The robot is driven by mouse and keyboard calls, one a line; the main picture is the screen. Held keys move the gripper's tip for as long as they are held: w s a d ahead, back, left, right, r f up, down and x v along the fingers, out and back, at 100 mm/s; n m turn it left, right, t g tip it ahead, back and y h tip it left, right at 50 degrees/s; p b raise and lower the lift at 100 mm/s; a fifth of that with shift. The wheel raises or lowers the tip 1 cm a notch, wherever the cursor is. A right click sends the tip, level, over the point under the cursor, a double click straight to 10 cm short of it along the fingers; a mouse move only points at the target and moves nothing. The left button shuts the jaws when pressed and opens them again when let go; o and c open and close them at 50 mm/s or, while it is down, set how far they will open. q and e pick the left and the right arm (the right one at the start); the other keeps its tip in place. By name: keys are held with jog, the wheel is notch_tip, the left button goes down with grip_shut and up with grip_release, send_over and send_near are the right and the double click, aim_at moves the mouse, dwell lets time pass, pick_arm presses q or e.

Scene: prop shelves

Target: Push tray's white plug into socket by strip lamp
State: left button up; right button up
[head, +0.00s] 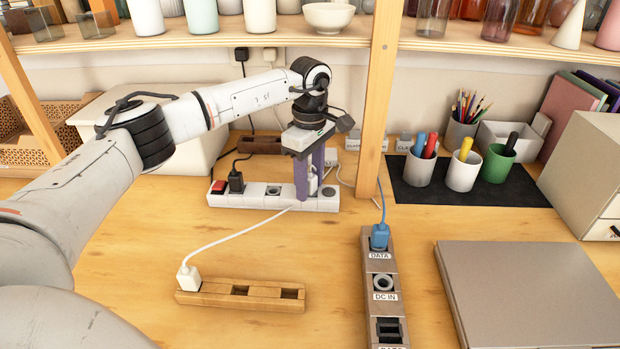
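The white plug (188,277) stands at the left end of the wooden tray (222,298), and its white cable runs up and right toward the strip. The white power strip (255,199) lies behind the tray. A red lamp or switch (218,187) is at its left end, with a black plug (236,182) beside it. A socket (273,190) near its middle looks empty. My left gripper (309,190) points down over the strip's right part, its purple fingers beside a small white piece, perhaps another plug. Whether they grip it is unclear. My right gripper is out of view.
A brown connector block (378,265) with a blue plug (380,236) stands right of the strip. A grey closed case (530,290) lies at the right front. Pen cups (463,170) stand on a black mat. A wooden shelf post (377,110) rises right of my gripper.

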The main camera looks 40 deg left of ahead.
aim_at(311, 172)
pick_arm(q)
jog(key=shift+w, duration=0.1)
dwell(0.4)
jog(key=shift+r, duration=0.15)
notch_tip(311, 172, up, 4)
jog(key=shift+w+f, duration=0.1)
jog(key=shift+f, duration=0.05)
notch_tip(311, 172, up, 6)
jog(key=shift+r, duration=0.15)
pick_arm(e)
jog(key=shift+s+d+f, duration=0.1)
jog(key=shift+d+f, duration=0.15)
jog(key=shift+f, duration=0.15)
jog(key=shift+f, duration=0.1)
